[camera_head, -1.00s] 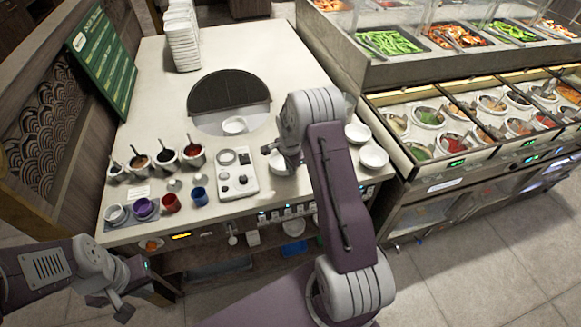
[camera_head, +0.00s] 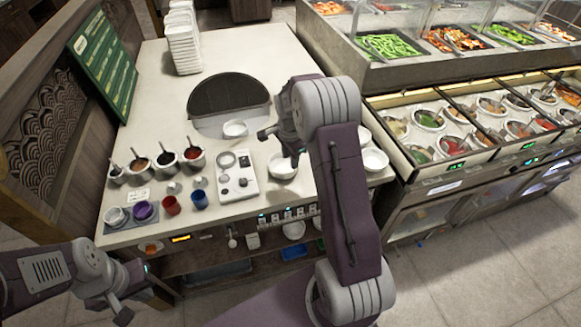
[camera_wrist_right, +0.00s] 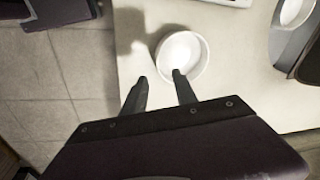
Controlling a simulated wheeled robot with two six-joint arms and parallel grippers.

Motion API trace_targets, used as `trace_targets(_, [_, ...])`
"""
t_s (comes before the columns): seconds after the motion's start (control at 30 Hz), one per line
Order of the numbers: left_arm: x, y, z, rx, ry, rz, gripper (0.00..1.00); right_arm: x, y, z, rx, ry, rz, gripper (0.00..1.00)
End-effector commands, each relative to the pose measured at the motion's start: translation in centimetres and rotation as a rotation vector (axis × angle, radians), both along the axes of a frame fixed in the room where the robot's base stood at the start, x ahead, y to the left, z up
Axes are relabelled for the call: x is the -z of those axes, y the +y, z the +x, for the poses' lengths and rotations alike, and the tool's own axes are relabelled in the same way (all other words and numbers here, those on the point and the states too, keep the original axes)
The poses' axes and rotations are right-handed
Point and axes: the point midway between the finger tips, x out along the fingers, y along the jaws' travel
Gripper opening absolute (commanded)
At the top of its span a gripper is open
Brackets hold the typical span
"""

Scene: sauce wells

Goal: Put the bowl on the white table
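The white table (camera_head: 150,88) is the pale counter. A white bowl (camera_head: 283,166) stands on it near its front edge, beside the control panel; the right wrist view shows this bowl (camera_wrist_right: 182,50) beyond my fingers. Another white bowl (camera_head: 235,129) sits in the round recess. My right gripper (camera_head: 280,146) is above the front bowl, open and empty. In the right wrist view (camera_wrist_right: 161,82), one fingertip overlaps the bowl's near rim; I cannot tell whether they touch. My left gripper (camera_head: 137,292) is open and empty, in front of the counter at lower left.
More white bowls (camera_head: 374,161) stand at the counter's right edge, partly behind my right arm. Sauce pots (camera_head: 166,158), small cups (camera_head: 171,205) and a control panel (camera_head: 236,175) fill the front left. A plate stack (camera_head: 184,45) stands at the back. The left middle is clear.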

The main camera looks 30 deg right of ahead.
Motion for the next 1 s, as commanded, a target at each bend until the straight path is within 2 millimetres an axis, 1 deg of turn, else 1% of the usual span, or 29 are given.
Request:
trace_targets(0.03, [0.0,0.0,0.0,0.000,0.000,0.000,0.00,-1.1,0.1,-0.1,0.000,-0.003,-0.001,0.34])
trace_targets(0.1, [0.0,0.0,0.0,0.000,0.000,0.000,0.00,-2.3,0.2,-0.3,0.000,-0.002,0.000,0.34])
trace_targets(0.2, [0.0,0.0,0.0,0.000,0.000,0.000,0.00,-3.3,0.3,-0.5,0.000,-0.001,0.000,0.34])
trace_targets(0.37, [0.0,0.0,0.0,0.000,0.000,0.000,0.00,-3.7,0.4,-0.6,-0.003,0.002,0.000,0.34])
trace_targets(0.43, [0.0,0.0,0.0,0.000,0.000,0.000,0.00,-3.8,1.2,-1.2,-0.060,0.007,-0.002,0.34])
trace_targets(0.47, [0.0,0.0,0.0,0.000,0.000,0.000,0.00,-3.9,2.1,-1.8,-0.121,0.014,-0.005,0.34])
trace_targets(0.57, [0.0,0.0,0.0,0.000,0.000,0.000,0.00,-4.0,6.3,-6.0,-0.466,0.043,-0.021,0.34])
trace_targets(0.6, [0.0,0.0,0.0,0.000,0.000,0.000,0.00,-3.9,8.0,-8.2,-0.633,0.052,-0.031,0.34])
trace_targets(0.63, [0.0,0.0,0.0,0.000,0.000,0.000,0.00,-3.7,9.1,-9.9,-0.752,0.060,-0.038,0.34])
trace_targets(0.67, [0.0,0.0,0.0,0.000,0.000,0.000,0.00,-3.6,10.1,-11.5,-0.867,0.065,-0.046,0.34])
trace_targets(0.7, [0.0,0.0,0.0,0.000,0.000,0.000,0.00,-3.3,11.3,-13.7,-1.010,0.072,-0.056,0.34])
trace_targets(0.8, [0.0,0.0,0.0,0.000,0.000,0.000,0.00,-2.7,13.1,-18.0,-1.287,0.083,-0.078,0.34])
trace_targets(0.9, [0.0,0.0,0.0,0.000,0.000,0.000,0.00,-2.3,13.7,-20.3,-1.430,0.088,-0.090,0.34])
trace_targets(1.0, [0.0,0.0,0.0,0.000,0.000,0.000,0.00,-2.1,13.9,-20.8,-1.466,0.090,-0.093,0.34])
